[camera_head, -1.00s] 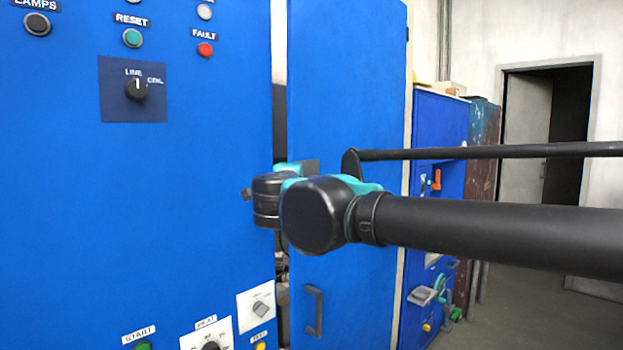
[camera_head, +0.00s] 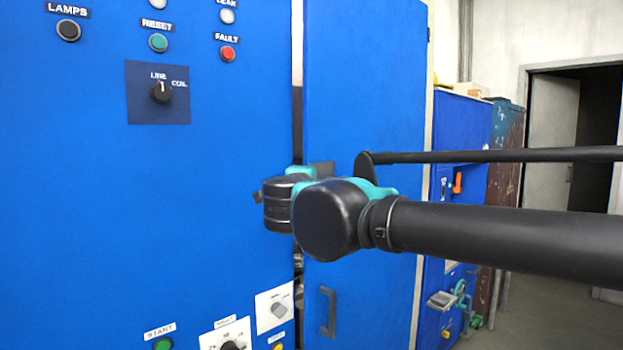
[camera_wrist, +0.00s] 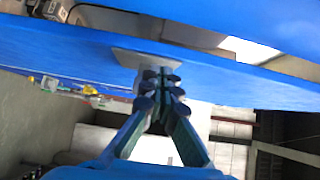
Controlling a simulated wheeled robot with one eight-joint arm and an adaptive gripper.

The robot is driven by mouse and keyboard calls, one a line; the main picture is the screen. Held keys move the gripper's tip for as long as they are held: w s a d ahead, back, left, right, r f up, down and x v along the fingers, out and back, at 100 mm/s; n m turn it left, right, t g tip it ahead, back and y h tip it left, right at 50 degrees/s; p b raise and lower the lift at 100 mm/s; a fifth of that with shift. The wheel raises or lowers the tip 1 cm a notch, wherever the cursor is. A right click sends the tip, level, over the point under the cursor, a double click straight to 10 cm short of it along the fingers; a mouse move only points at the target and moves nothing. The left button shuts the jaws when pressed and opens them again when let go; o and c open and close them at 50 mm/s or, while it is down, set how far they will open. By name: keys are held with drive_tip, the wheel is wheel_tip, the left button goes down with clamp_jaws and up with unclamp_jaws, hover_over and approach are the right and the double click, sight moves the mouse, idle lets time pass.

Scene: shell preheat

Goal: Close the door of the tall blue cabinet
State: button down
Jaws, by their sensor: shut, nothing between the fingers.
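The tall blue cabinet's door (camera_head: 370,110) stands slightly open in the head view, with a narrow dark gap between its left edge and the blue control panel. A dark handle (camera_head: 328,312) is low on the door. My arm crosses in front of the door and hides its middle. My gripper (camera_wrist: 160,78) shows in the wrist view with its fingers together and empty. Its tips are at a light grey plate (camera_wrist: 140,58) by a blue panel edge, which appears to be the door. I cannot tell whether they touch it.
The blue control panel (camera_head: 210,200) with knobs and buttons fills the left. A lower blue cabinet (camera_head: 460,130) with levers stands right of the door, then a worn dark cabinet (camera_head: 507,150). An open doorway (camera_head: 595,140) and bare floor are at the far right.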

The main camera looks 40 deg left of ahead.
drive_tip(key=v, duration=1)
drive_tip(key=shift+w, duration=0.1)
